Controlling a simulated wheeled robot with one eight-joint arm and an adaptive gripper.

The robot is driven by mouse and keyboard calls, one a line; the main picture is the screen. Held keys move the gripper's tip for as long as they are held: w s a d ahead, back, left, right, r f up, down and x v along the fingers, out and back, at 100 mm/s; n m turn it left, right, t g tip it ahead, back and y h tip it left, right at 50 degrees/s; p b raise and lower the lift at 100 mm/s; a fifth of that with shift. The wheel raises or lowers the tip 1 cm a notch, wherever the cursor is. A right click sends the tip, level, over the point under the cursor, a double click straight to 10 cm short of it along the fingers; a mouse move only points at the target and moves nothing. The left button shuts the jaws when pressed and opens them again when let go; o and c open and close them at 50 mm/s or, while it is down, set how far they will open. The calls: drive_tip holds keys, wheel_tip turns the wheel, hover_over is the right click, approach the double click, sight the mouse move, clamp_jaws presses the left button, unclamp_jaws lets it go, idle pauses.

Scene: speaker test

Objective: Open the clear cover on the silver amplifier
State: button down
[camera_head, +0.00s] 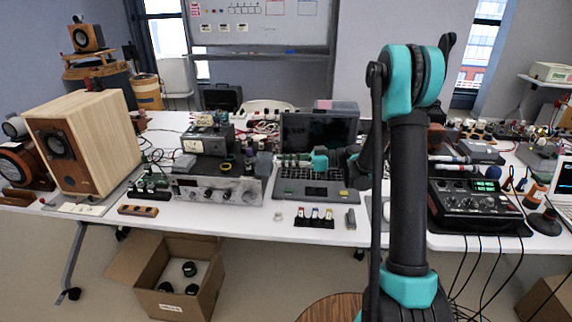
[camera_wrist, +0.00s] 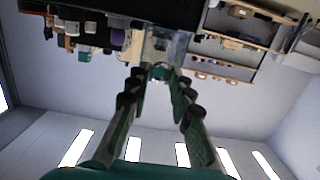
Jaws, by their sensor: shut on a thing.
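The silver amplifier (camera_head: 218,191) stands at the front of the long white table, its knobbed face toward me. Dark units and small parts sit on and behind its top. My gripper (camera_head: 280,160) reaches in from the right, lying nearly level, with its tips just off the amplifier's right rear corner. In the wrist view, my gripper (camera_wrist: 160,76) has its two fingers converging at the lower edge of a pale see-through panel, the clear cover (camera_wrist: 166,47), and is shut on it. The cover's hinge and outline cannot be made out in the head view.
An open laptop (camera_head: 315,185) sits right of the amplifier, under my arm. A wooden speaker (camera_head: 85,140) stands at the left, and a black mixer (camera_head: 470,205) at the right. Small jars (camera_head: 314,217) lie at the front edge. A cardboard box (camera_head: 170,280) is on the floor.

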drive_tip(key=shift+a+r+h, duration=0.35)
drive_tip(key=shift+r+h, duration=0.25)
drive_tip(key=shift+h, duration=0.1)
drive_tip(key=c, duration=1.3)
unclamp_jaws()
drive_tip(key=shift+c, duration=0.2)
drive_tip(key=v, duration=1.2)
